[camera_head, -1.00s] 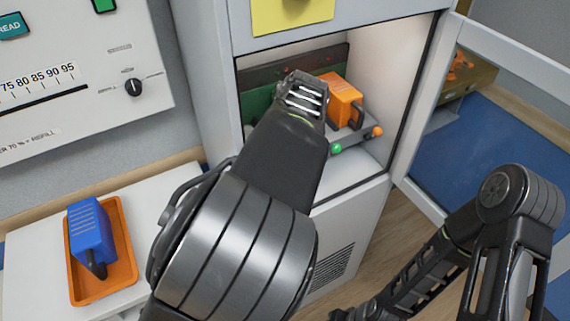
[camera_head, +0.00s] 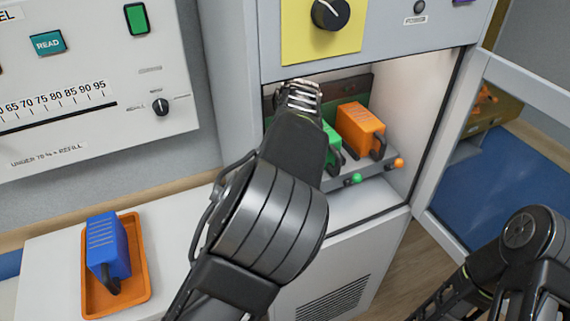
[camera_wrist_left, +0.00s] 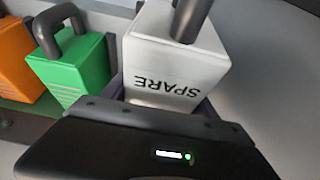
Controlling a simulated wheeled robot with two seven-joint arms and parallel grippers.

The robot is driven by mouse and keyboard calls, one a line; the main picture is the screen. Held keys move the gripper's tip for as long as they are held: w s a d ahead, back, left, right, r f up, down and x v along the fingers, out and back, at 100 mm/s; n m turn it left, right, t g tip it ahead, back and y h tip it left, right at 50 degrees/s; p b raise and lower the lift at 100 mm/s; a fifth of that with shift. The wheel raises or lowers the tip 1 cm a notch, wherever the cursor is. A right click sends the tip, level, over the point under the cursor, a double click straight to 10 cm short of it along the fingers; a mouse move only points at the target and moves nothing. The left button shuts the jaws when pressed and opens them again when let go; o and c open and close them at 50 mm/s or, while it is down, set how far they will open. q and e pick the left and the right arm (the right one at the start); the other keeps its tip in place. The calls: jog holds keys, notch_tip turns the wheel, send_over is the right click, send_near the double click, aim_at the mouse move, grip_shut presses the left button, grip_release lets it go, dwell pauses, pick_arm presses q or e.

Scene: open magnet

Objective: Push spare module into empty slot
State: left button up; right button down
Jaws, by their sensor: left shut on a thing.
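The white spare module (camera_wrist_left: 175,58), with a dark handle and "SPARE" lettering, is between my left gripper's fingers in the left wrist view. My left gripper (camera_head: 300,97) is shut on it inside the open cabinet. The hand hides the spare module in the head view, and its seating in the slot cannot be told. A green module (camera_head: 331,143) stands right beside it, partly hidden by my arm; it also shows in the wrist view (camera_wrist_left: 70,72). An orange module (camera_head: 360,128) stands to its right, also in the wrist view (camera_wrist_left: 14,62).
A blue module (camera_head: 107,250) lies in an orange tray (camera_head: 140,262) on a white side surface. The cabinet door (camera_head: 475,135) stands open at the right. A yellow panel with a black knob (camera_head: 331,13) sits above the opening. A rail with green and orange knobs fronts the modules.

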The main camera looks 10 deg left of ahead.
pick_arm(q)
jog(key=shift+w+a+f+b, duration=0.25)
jog(key=shift+w+f+b, duration=0.1)
jog(key=shift+f, duration=0.15)
jog(key=shift+w+a+f+b, duration=0.2)
jog(key=shift+w+a+f, duration=0.1)
jog(key=shift+f, duration=0.15)
jog(key=shift+w+f+b, duration=0.1)
jog(key=shift+f+b, duration=0.35)
jog(key=shift+f, duration=0.45)
jog(key=o, duration=2)
